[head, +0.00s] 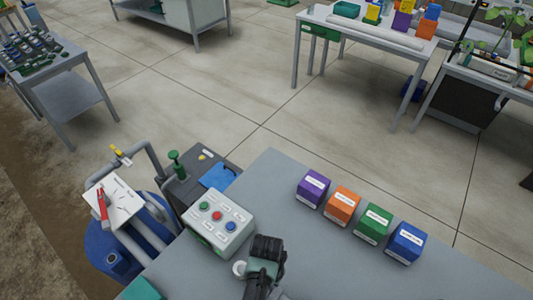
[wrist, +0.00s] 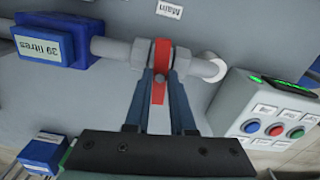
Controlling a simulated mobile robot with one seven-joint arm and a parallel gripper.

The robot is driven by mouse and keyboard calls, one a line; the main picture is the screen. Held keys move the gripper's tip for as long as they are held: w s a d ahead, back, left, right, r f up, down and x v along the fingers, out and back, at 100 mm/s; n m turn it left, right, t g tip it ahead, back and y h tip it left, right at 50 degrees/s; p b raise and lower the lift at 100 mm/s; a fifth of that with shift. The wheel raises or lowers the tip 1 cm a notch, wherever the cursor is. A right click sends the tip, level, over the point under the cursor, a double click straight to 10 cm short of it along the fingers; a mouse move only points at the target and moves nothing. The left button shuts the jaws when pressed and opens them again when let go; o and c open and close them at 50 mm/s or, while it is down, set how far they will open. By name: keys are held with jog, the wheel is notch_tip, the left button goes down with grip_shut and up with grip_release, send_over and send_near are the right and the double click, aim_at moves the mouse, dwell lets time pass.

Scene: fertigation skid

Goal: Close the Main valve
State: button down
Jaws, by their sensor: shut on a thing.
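In the wrist view, a red valve lever (wrist: 160,62) sits on a grey pipe between two light fittings, below a plate marked "Main" (wrist: 170,11). The lever points down in the picture, across the line of the pipe. My gripper (wrist: 160,88) comes from below, its two dark blue fingers on either side of the lever's lower part, shut on it. The finger contact is partly hidden. In the head view, my dark arm end (head: 264,262) is at the bottom middle; the fingers and lever cannot be made out there.
A blue meter reading "39 litres" (wrist: 42,52) is left of the valve. A button box (wrist: 268,112) stands close on the right, also in the head view (head: 217,222). Several coloured boxes (head: 341,205) stand on the grey top. A red-handled part (head: 103,205) is at left.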

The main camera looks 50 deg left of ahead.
jog(key=shift+m, duration=0.8)
jog(key=c, duration=0.8)
grip_release()
jog(key=shift+o, duration=0.2)
jog(key=shift+r, duration=0.15)
notch_tip(320, 180, up, 13)
jog(key=b, duration=0.1)
